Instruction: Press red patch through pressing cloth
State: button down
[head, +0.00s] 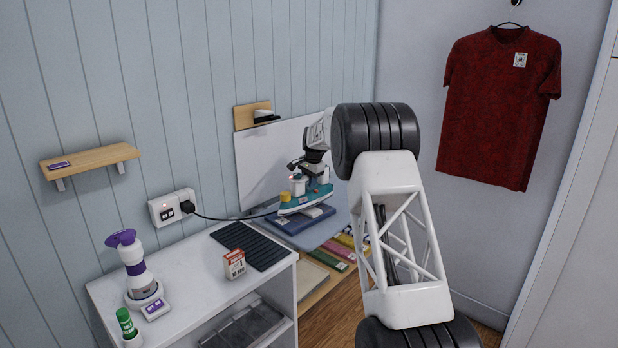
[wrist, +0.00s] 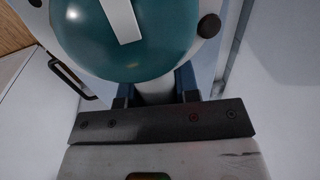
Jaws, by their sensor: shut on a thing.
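My gripper (head: 311,168) is shut on the handle of a teal and white iron (head: 306,201), which has a yellow cap at its left end and a cord to the wall. The iron is over a blue pad (head: 290,226) on a pale board; I cannot tell whether its sole touches the layers below. A pale edge shows under it, possibly the pressing cloth. No red patch can be made out on the pad. In the wrist view the iron's rounded teal body (wrist: 125,45) fills the top, above a dark gripper bar (wrist: 160,121).
Colored strips (head: 333,258) lie right of the pad. A white cabinet (head: 200,275) at left holds a purple-topped bottle (head: 134,268), a green-capped tube (head: 127,325), a small box (head: 234,264) and a dark ribbed mat (head: 251,246). A red shirt (head: 500,108) hangs on the right wall.

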jog(key=shift+f, duration=1)
dwell(7.0)
